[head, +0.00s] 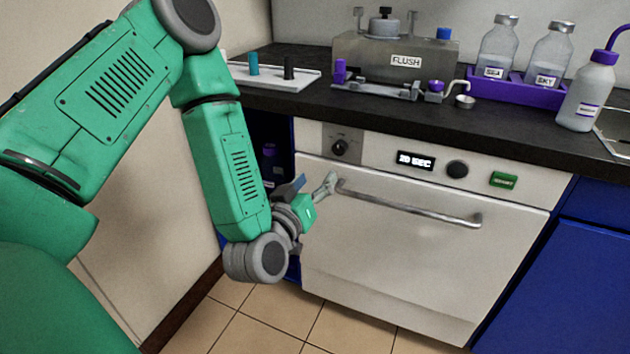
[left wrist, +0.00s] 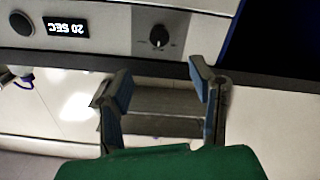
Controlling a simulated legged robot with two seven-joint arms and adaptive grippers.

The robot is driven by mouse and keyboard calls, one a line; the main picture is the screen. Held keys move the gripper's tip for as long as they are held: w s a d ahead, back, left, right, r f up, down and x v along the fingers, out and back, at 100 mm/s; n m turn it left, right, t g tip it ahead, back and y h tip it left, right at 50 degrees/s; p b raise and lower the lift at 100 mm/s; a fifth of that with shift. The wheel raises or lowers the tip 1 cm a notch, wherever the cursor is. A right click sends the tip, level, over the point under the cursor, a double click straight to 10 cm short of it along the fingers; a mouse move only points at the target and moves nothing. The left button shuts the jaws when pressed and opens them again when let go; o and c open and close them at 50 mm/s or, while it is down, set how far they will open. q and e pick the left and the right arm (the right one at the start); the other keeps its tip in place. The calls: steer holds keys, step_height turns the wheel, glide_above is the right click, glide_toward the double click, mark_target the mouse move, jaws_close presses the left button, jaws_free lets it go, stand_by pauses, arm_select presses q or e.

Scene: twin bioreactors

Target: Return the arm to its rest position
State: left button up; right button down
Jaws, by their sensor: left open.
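My left arm is green and comes in from the left in the head view. Its gripper (head: 318,192) is in front of the upper left part of the oven-like machine's white door (head: 400,255), near the left end of the door's handle (head: 410,205). In the left wrist view the two blue-padded fingers (left wrist: 157,85) stand apart with nothing between them. I cannot tell whether a finger touches the handle. The door looks shut. My right gripper is in neither view.
The machine's panel has a dark knob (head: 340,147), a display reading 20 SEC (head: 415,160) and a green button (head: 503,180). Above, the dark counter (head: 400,112) holds a FLUSH tank (head: 385,55), a purple rack (head: 515,92) with bottles and a wash bottle (head: 587,95). Tiled floor (head: 250,325) is clear.

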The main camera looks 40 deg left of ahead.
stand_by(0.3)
arm_select(q)
steer(key=s+d+f+m+g+h+p, duration=0.5)
steer(key=s+d+f+g+p, duration=0.3)
steer(key=s+f, duration=0.4)
steer(key=s+a+f+m+g+p, duration=0.1)
steer(key=s+f+g, duration=0.1)
steer(key=s+g, duration=0.2)
steer(key=s+f+m+g+y+p, duration=0.1)
steer(key=s+g, duration=0.4)
steer(key=s, duration=0.6)
steer(key=shift+a+f, duration=0.4)
steer(key=shift+f, duration=0.35)
